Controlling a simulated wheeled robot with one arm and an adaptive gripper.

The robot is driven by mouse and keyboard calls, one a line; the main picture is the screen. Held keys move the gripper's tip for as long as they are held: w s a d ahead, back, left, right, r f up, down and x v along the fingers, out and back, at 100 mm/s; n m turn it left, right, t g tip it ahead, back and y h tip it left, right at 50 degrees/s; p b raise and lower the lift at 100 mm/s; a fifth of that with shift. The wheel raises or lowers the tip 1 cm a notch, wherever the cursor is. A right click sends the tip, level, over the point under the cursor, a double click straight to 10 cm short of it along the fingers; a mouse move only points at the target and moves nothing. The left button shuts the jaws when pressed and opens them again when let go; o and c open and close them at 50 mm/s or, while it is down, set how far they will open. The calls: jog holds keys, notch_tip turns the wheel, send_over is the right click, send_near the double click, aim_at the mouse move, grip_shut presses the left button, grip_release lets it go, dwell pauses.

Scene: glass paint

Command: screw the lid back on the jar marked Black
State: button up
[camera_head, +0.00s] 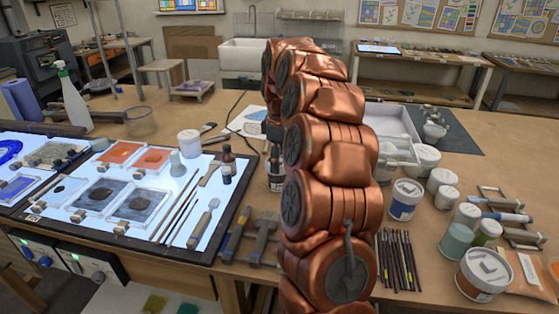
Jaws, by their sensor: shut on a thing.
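My copper arm (330,170) rises through the middle of the view and blocks much of the table behind it. A dark part of my gripper (272,131) shows just past the arm's left edge. Its fingertips and the thing they are shut on are mostly hidden. Directly below it stands a dark container with a pale label (275,182), partly covered by the arm. I cannot read its label or tell whether it is the Black jar. I cannot make out the lid, or whether it touches a jar.
Several white-lidded jars, including a blue-labelled one (404,205), crowd the right. Brushes (398,260) lie in front of them. A spray bottle (75,100) stands far left.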

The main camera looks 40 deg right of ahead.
jog(key=shift+f, duration=0.1)
jog(key=shift+m+b, duration=0.85)
jog(key=shift+m, duration=0.25)
jog(key=shift+a+m+b, duration=0.15)
jog(key=shift+m+b, duration=0.6)
jog(key=shift+m, duration=0.75)
jog(key=shift+m+b, duration=0.85)
jog(key=shift+m, duration=0.35)
jog(key=shift+a+m+b, duration=0.15)
jog(key=shift+m+b, duration=0.45)
jog(key=shift+m, duration=0.7)
